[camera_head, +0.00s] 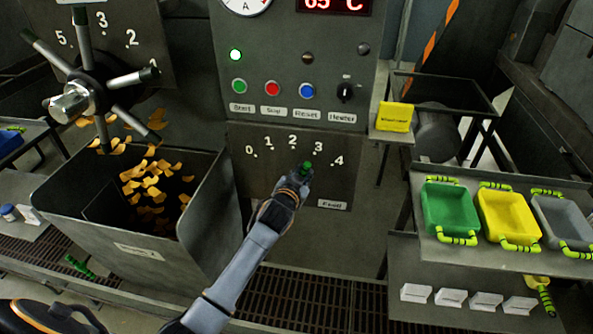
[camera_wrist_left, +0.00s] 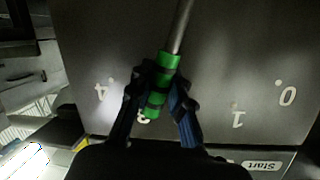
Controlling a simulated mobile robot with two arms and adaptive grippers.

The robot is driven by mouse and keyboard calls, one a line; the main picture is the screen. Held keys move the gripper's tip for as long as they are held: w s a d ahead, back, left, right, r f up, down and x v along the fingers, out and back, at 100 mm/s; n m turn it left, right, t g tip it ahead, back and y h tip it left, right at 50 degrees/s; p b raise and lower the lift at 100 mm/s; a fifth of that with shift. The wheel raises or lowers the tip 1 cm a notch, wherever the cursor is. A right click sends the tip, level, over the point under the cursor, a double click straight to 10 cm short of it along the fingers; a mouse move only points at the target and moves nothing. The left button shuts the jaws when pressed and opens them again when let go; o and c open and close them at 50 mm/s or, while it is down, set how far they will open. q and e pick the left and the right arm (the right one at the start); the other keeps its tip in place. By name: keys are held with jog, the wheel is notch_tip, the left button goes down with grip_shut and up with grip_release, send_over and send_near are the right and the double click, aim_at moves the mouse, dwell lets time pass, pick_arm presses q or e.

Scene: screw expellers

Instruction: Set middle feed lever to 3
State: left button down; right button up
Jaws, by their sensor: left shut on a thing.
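The feed lever has a green handle (camera_head: 305,168) and stands before a grey panel (camera_head: 240,180) marked 0 to 4. In the head view the handle shows just below and between 2 and 3, closer to 3. My left gripper (camera_head: 299,178) is shut on the handle. In the left wrist view the green handle (camera_wrist_left: 163,80) sits between my left gripper's two dark fingers (camera_wrist_left: 160,90), with its metal rod (camera_wrist_left: 181,25) running up. There the handle's end partly covers the 3, and the 2 is hidden. My right gripper is not in view.
Above are the start, stop, reset and heater controls (camera_head: 290,88). A grey hopper (camera_head: 150,265) with orange chips is at left, below a spoked handwheel (camera_head: 85,95). Green (camera_head: 450,207), yellow (camera_head: 508,217) and grey (camera_head: 562,222) trays stand at right.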

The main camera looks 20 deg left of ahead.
pick_arm(q)
jog(key=shift+d+f, duration=0.15)
jog(key=shift+d, duration=0.2)
dwell(0.3)
jog(key=c, duration=1.2)
grip_release()
jog(key=v, duration=1.2)
jog(key=shift+w+d, duration=0.1)
jog(key=shift+d, duration=0.05)
